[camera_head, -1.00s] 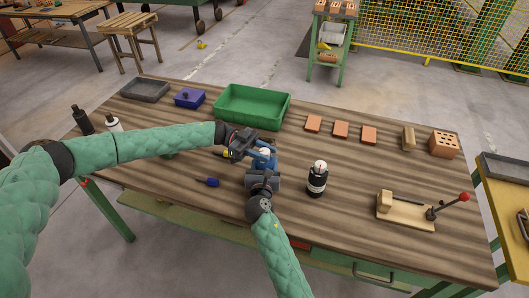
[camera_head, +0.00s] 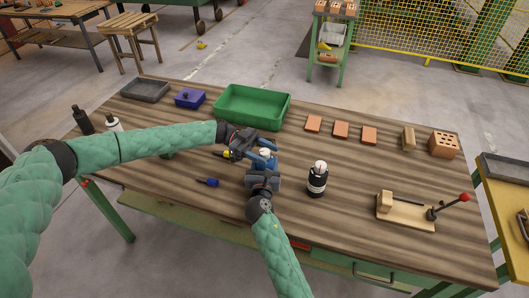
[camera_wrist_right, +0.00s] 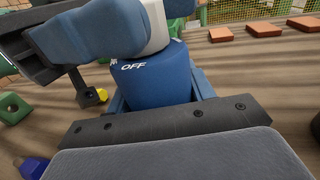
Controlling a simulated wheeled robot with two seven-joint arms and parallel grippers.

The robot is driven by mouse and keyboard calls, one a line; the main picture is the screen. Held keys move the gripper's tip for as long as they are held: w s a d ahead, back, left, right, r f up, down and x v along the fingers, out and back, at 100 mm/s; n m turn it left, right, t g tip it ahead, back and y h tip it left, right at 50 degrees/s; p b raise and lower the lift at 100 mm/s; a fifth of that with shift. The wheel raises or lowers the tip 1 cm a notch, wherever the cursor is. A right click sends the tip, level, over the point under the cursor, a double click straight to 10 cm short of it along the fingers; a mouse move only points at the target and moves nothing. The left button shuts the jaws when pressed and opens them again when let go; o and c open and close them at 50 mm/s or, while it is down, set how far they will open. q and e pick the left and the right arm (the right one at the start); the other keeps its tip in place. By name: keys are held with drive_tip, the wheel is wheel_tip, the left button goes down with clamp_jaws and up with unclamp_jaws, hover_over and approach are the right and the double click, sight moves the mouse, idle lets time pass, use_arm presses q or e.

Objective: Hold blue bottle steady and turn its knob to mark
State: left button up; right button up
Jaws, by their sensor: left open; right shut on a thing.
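The blue bottle (camera_wrist_right: 155,80) stands upright in the right wrist view, with a white "OFF" on its upper face. Its white knob (camera_wrist_right: 156,28) also shows in the head view (camera_head: 265,153). My right gripper (camera_head: 262,177) is shut on the bottle's body from the near side. My left gripper (camera_head: 265,151) is open, with its blue fingers on either side of the knob. In the right wrist view its near finger covers part of the knob, so I cannot tell whether they touch. The bottle's lower body is mostly hidden in the head view.
A wooden lever fixture (camera_head: 405,212) stands front right.

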use_arm(q)
drive_tip(key=v, duration=1.2)
drive_tip(key=shift+f, duration=0.1)
use_arm(e)
drive_tip(key=o, duration=1.2)
drive_tip(key=shift+o, duration=0.2)
